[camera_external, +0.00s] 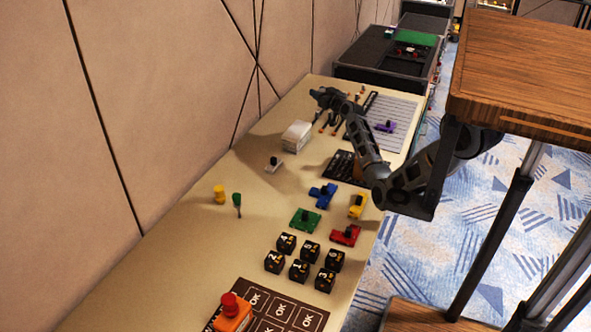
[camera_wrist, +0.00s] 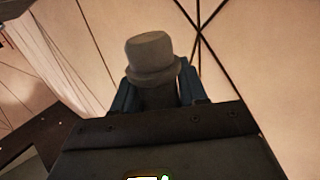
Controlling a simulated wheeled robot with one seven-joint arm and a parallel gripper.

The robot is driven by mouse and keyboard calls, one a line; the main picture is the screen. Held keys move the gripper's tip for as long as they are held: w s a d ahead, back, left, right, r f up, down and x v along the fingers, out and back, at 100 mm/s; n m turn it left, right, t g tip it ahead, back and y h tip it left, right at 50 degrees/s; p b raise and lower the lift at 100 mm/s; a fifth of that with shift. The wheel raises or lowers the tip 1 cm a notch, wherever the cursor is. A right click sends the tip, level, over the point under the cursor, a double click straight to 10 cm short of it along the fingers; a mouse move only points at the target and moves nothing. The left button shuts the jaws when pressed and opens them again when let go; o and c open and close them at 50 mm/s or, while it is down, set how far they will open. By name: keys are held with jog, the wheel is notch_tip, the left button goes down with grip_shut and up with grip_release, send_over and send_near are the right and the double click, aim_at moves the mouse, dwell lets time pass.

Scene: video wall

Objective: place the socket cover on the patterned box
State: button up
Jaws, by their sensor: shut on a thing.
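My gripper (camera_external: 318,94) reaches toward the wall over the far part of the table. In the wrist view, its blue fingers (camera_wrist: 158,88) are shut on a grey, hat-shaped round piece (camera_wrist: 153,52), which I take to be the socket cover. The held piece is too small to make out in the external view. A pale white box (camera_external: 297,136) on the table, nearer the camera than my gripper, looks like the patterned box. Its pattern is not readable. My gripper is beyond it and apart from it.
A small grey knobbed piece (camera_external: 273,164) stands near the white box. Toy vehicles, including a blue one (camera_external: 323,195), and black number cubes (camera_external: 302,270) lie nearer the camera. A purple piece (camera_external: 385,126) is at right. The wall (camera_external: 190,70) borders the table's left.

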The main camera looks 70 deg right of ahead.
jog(key=w+a+f, duration=0.2)
jog(key=w+a+f+p, duration=0.1)
jog(key=w+f, duration=0.1)
jog(key=w, duration=0.1)
jog(key=w+a+f, duration=0.2)
jog(key=w, duration=0.1)
jog(key=shift+w+a, duration=0.15)
jog(key=shift+a, duration=0.2)
jog(key=shift+f+b, duration=0.4)
jog(key=shift+f, duration=1.65)
jog(key=shift+f, duration=0.15)
jog(key=o, duration=1.1)
jog(key=shift+r, duration=0.2)
jog(key=p+v, duration=0.3)
jog(key=v, duration=0.9)
